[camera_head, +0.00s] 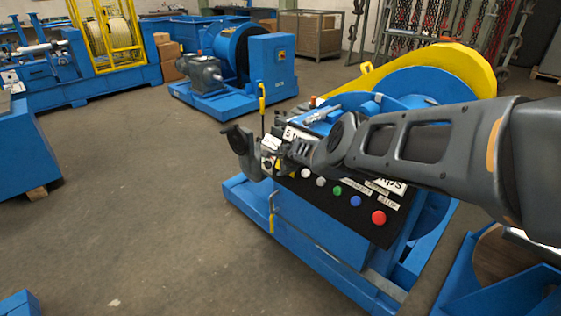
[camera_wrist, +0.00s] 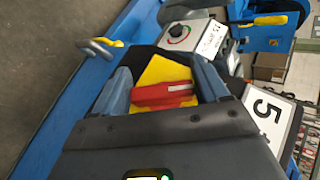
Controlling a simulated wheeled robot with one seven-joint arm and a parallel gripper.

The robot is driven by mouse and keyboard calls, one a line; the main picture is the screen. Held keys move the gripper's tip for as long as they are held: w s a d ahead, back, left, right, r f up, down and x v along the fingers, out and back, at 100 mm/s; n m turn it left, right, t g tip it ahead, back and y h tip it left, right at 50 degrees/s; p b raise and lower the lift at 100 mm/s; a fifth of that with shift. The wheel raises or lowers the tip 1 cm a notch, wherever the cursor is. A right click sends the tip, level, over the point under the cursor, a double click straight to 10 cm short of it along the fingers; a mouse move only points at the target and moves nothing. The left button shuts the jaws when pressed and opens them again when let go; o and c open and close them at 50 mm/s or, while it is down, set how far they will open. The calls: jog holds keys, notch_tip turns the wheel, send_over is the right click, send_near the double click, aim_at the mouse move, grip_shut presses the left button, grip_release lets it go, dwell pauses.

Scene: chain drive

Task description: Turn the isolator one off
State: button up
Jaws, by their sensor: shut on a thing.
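The isolator is a red handle (camera_wrist: 163,97) on a yellow plate (camera_wrist: 165,70), in the middle of the wrist view. My gripper (camera_wrist: 163,84) has one blue-grey finger on each side of the red handle and is shut on it. The handle lies nearly level across the wrist picture, with a pale mark on it. In the head view my gripper (camera_head: 283,153) reaches the far left end of the black control panel (camera_head: 350,215); there it mostly hides the isolator.
The panel carries several buttons, including a red one (camera_head: 379,217) and a green one (camera_head: 337,190). A grey box with a knob (camera_wrist: 183,34) sits beyond the isolator. A yellow-handled lever (camera_wrist: 105,43) stands at the left. Open floor (camera_head: 150,220) lies left of the machine.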

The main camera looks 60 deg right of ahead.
jog(key=shift+a+n+g+y+b, duration=0.1)
jog(key=shift+n+g+y+b, duration=0.4)
jog(key=shift+n+g+b, duration=0.15)
jog(key=o, duration=1)
jog(key=p+v, duration=0.3)
jog(key=p, duration=0.2)
jog(key=shift+r+p, duration=0.25)
jog(key=shift+p, duration=0.1)
jog(key=p+v, duration=0.4)
jog(key=p, duration=0.3)
jog(key=shift+s+r, duration=0.1)
jog(key=shift+s, duration=0.05)
